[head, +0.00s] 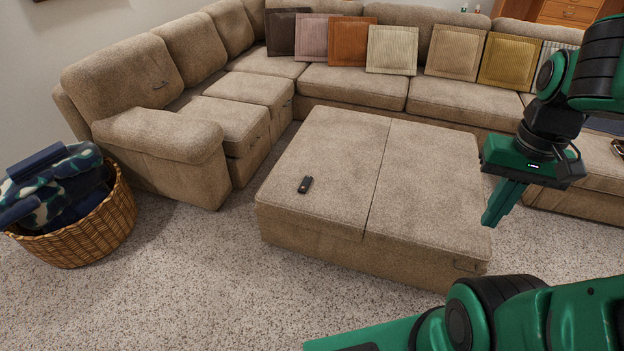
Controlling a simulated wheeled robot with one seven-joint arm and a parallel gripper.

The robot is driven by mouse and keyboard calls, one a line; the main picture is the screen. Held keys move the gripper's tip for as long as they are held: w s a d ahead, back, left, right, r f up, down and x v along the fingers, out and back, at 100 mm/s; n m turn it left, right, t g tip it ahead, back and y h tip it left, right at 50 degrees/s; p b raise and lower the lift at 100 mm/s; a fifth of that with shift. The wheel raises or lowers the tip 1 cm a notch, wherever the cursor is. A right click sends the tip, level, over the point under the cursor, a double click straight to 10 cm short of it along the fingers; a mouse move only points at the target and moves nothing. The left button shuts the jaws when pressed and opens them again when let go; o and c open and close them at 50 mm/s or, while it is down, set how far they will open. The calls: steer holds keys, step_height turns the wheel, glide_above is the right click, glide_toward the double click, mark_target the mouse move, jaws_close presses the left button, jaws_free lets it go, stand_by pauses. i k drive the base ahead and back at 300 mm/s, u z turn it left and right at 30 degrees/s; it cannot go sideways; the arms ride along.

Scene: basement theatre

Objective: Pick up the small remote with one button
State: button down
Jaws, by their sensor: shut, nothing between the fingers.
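A small dark remote (305,184) lies flat on the left half of the beige ottoman (335,148), near its front left part. It is too small in the head view to make out its buttons. My gripper (492,222) is at the right, green, pointing down and a little left. It is shut and empty, in front of the ottoman's right side in the picture and well apart from the remote.
A beige sectional sofa (352,84) wraps behind and left of the ottoman, with a row of cushions (391,49) along its back. A wicker basket (80,235) of blankets stands at the left. The carpet (215,290) in front is clear.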

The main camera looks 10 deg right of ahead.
mark_target(307, 179)
steer(key=z, duration=0.05)
steer(key=i, duration=0.65)
steer(key=u, duration=2.7)
steer(key=i, duration=1.85)
steer(key=z, duration=0.3)
